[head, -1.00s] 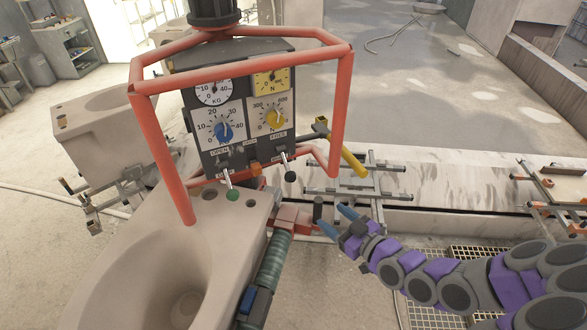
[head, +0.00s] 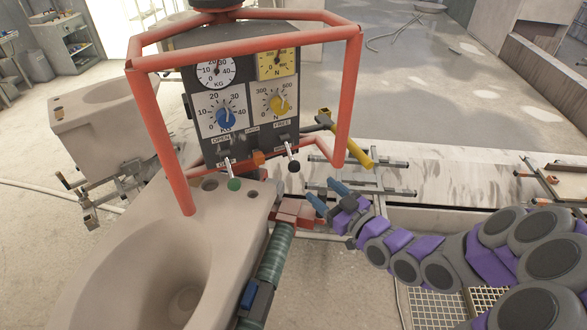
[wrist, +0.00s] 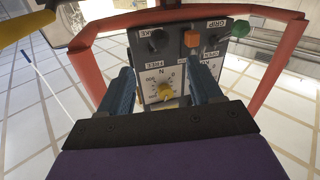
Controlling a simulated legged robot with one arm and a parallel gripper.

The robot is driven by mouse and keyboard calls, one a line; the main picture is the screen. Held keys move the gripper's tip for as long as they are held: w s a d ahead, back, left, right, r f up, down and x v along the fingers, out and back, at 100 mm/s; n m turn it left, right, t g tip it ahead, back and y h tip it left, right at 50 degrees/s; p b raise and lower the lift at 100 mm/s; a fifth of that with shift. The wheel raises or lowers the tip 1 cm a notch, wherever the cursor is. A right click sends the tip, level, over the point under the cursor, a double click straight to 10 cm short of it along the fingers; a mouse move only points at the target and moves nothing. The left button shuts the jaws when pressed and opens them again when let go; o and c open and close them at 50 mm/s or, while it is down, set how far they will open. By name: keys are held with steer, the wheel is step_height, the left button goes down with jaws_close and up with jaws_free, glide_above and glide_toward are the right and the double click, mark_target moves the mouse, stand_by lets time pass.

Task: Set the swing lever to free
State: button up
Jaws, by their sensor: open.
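The swing lever (head: 290,152) is a short metal stick with a black ball knob on the lower right of the dark control panel (head: 258,140). The FREE label is above it, and the knob hangs down, away from that label. In the wrist view the panel is upside down, and the dark knob (wrist: 157,42) is beyond the FREE label, by a partly readable label ending in KE. My gripper (head: 327,195) is open and empty, to the lower right of the knob and apart from it. Its two blue fingers (wrist: 160,76) point towards the panel in the wrist view.
A red tube frame (head: 350,100) surrounds the panel. A green-knobbed lever (head: 233,184) and an orange block (head: 258,159) sit left of the swing lever. A yellow handle (head: 351,154) juts out at right. A beige basin (head: 130,255) stands below.

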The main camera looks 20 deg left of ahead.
mark_target(298, 171)
steer(key=x, duration=1.1)
steer(key=shift+w+a+f, duration=0.1)
steer(key=shift+a, duration=0.3)
steer(key=shift+w+a, duration=0.5)
steer(key=shift+a, duration=0.05)
jaws_close()
